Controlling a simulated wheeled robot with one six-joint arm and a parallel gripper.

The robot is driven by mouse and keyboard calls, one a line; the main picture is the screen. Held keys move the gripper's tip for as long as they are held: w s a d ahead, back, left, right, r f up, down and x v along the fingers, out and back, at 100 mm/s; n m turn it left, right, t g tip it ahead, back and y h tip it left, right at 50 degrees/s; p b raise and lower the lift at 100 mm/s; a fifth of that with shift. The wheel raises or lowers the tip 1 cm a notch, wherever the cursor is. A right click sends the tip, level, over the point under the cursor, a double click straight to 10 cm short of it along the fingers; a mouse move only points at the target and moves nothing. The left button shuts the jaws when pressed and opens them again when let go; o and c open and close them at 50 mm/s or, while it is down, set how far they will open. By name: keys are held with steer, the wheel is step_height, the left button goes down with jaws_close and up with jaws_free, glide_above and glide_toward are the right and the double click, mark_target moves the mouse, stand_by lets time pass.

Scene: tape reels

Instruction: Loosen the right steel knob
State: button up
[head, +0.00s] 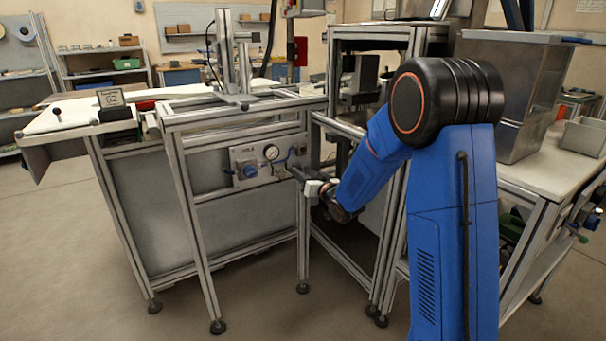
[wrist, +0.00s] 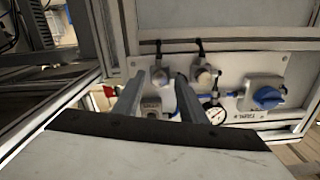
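The valve panel (head: 262,160) is on the bench's front frame, with a gauge (head: 271,152) and a blue knob (head: 250,171). The wrist view shows the panel upside down, with two steel knobs. The right steel knob (wrist: 158,77) appears on the left there, between my fingers. The other steel knob (wrist: 205,77) is just outside one finger. My gripper (wrist: 160,82) is open, its two grey fingers pointing at the panel. It also shows in the head view (head: 294,173), hiding the steel knobs. I cannot tell whether the fingers touch the right knob.
In the wrist view, blue tubing and the gauge (wrist: 215,114) lie close to the fingers, with the blue knob (wrist: 268,97) farther right. Aluminium frame posts (head: 303,225) stand close to my gripper. The floor (head: 100,270) in front of the bench is clear.

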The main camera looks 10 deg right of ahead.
jaws_close()
steer(key=shift+n, duration=0.3)
steer(key=n, duration=0.3)
steer(key=shift+n, duration=0.4)
steer(key=n, duration=0.3)
steer(key=shift+n, duration=0.3)
steer(key=n, duration=0.4)
steer(key=shift+n, duration=2.3)
